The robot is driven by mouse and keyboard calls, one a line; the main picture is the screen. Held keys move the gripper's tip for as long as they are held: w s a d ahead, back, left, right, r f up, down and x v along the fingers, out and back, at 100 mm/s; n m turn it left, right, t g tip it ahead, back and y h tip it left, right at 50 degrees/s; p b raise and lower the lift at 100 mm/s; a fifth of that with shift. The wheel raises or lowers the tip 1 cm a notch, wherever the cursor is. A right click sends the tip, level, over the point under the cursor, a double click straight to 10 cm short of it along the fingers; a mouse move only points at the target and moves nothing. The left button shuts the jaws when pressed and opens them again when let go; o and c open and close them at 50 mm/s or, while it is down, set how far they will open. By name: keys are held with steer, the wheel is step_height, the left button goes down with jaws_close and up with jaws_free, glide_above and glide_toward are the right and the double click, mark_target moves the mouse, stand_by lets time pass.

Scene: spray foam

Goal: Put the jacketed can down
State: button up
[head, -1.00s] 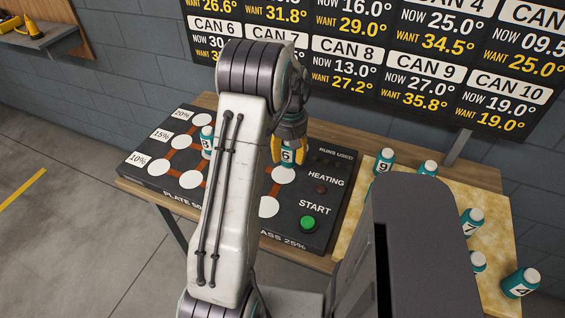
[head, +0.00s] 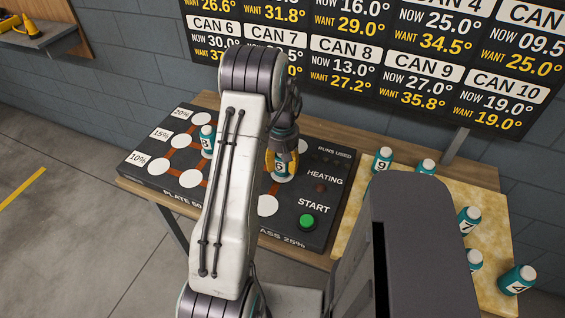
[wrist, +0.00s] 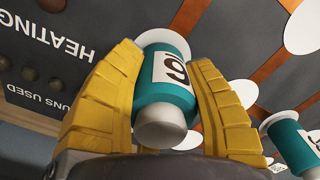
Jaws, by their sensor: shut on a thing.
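The teal-jacketed can marked 6 (head: 282,170) is upright between the yellow fingers of my gripper (head: 282,161), over the dark heating board (head: 331,185). In the wrist view, the can (wrist: 165,92) shows its white top toward me and its numbered label. My gripper (wrist: 163,105) is shut on its sides, one finger on each side. A white disc (wrist: 155,37) lies behind the can's far end. I cannot tell whether the base touches it.
Another teal can (head: 207,142) stands on a disc at the board's left. Free white discs include one near the front (head: 267,205). A green START button (head: 307,221) is at the board's right. Several cans stand on the tan mat (head: 356,232) at right. A temperature display (head: 400,60) hangs behind.

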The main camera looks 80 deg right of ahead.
steer(key=shift+f, duration=0.15)
steer(key=o, duration=1.2)
step_height(320, 180, up, 12)
steer(key=shift+r, duration=0.2)
